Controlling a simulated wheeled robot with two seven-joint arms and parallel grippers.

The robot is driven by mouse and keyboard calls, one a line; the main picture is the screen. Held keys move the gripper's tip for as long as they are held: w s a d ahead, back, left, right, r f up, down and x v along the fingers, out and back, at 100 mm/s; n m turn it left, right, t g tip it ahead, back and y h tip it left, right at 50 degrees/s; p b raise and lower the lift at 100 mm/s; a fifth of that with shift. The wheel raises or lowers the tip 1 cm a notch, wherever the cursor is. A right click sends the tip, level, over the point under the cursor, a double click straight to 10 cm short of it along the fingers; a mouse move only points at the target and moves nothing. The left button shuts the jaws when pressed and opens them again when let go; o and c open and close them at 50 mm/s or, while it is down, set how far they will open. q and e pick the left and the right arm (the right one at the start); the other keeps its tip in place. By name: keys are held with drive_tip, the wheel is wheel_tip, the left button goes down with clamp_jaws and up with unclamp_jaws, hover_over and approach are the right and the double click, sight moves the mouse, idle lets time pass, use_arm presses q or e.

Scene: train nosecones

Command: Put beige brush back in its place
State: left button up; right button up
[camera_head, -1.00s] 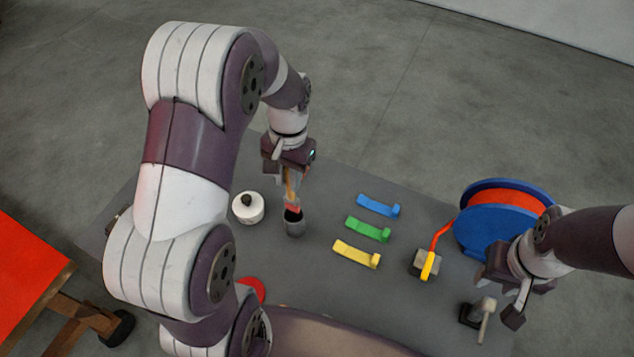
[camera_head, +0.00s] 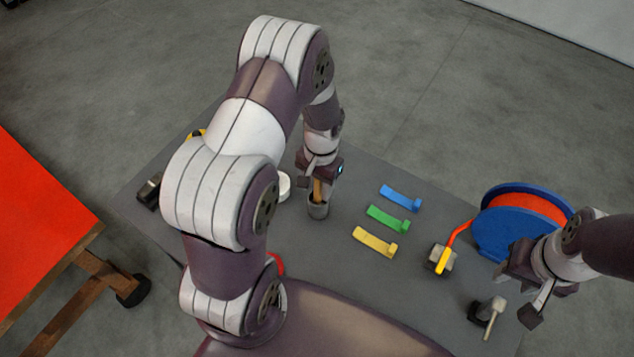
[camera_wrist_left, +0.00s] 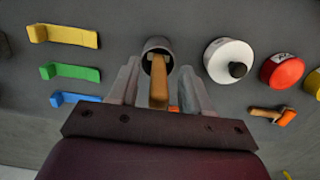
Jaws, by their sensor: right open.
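The beige brush (camera_head: 318,189) stands handle-up in a grey cylindrical cup (camera_head: 318,210), with its bristles hidden inside. In the left wrist view, the brush handle (camera_wrist_left: 158,85) points toward the camera out of the cup's mouth (camera_wrist_left: 157,44). My left gripper (camera_head: 318,183) is just above the cup. Its fingers (camera_wrist_left: 160,82) are spread on both sides of the handle with gaps visible. My right gripper (camera_head: 515,296) is open and empty at the right of the table.
Blue (camera_head: 401,198), green (camera_head: 388,219) and yellow (camera_head: 375,242) pieces lie right of the cup. A blue reel (camera_head: 489,233), a tape measure (camera_head: 439,259) and a mallet-like tool (camera_head: 490,316) are farther right. A white round container (camera_wrist_left: 229,62) is beside the cup.

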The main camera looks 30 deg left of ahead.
use_arm(q)
drive_tip(key=shift+w+r, duration=0.1)
drive_tip(key=shift+w, duration=0.15)
wheel_tip(320, 180, up, 11)
drive_tip(key=w+b, duration=0.1)
drive_tip(key=b, duration=0.2)
drive_tip(key=s+d+t, duration=0.2)
drive_tip(key=s+d, duration=0.3)
drive_tip(key=s, duration=0.4)
drive_tip(key=shift+s+d+r+n+t, duration=0.2)
drive_tip(key=shift+s+r+n+t, duration=0.1)
drive_tip(key=shift+s, duration=0.05)
